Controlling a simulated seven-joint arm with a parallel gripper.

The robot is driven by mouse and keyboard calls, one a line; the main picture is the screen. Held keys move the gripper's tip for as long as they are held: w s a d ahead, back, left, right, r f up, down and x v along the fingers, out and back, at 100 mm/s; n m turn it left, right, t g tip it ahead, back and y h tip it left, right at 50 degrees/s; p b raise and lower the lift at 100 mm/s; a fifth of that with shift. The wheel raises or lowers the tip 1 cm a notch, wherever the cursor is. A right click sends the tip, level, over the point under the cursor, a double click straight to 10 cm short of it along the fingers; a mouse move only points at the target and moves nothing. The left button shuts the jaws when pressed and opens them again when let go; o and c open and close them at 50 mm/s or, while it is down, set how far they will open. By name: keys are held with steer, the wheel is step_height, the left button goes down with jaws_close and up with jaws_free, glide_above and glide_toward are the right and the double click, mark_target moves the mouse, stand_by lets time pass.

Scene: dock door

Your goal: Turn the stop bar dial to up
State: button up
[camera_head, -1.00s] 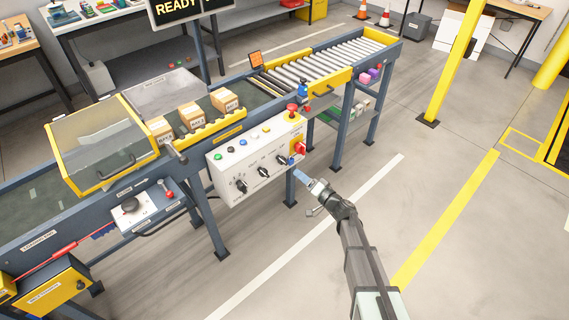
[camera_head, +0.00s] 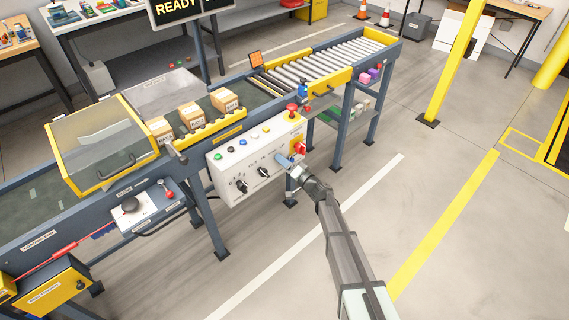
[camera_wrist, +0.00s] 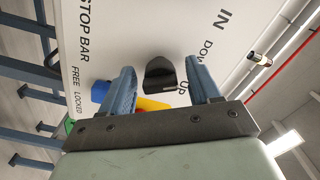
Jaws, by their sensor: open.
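The stop bar dial (camera_wrist: 160,76) is a black knob on the white control panel (camera_wrist: 135,25), with the printed words STOP BAR to its left and DOWN and UP to its right in the wrist view. My gripper (camera_wrist: 160,82) is open, with one blue finger on each side of the dial. I cannot tell whether the fingers touch it or which label its ridge points at. In the head view my gripper (camera_head: 282,160) is at the panel's right part and hides the dial.
Two other black dials (camera_head: 241,186) and a row of coloured buttons (camera_head: 242,142) are on the panel. A red switch (camera_head: 299,148) is close to my gripper. A conveyor with cartons (camera_head: 190,114) runs behind. The floor in front is clear.

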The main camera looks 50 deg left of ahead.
steer(key=c, duration=1)
steer(key=shift+c, duration=0.2)
steer(key=shift+m, duration=0.3)
steer(key=m, duration=1.1)
steer(key=shift+m, duration=0.3)
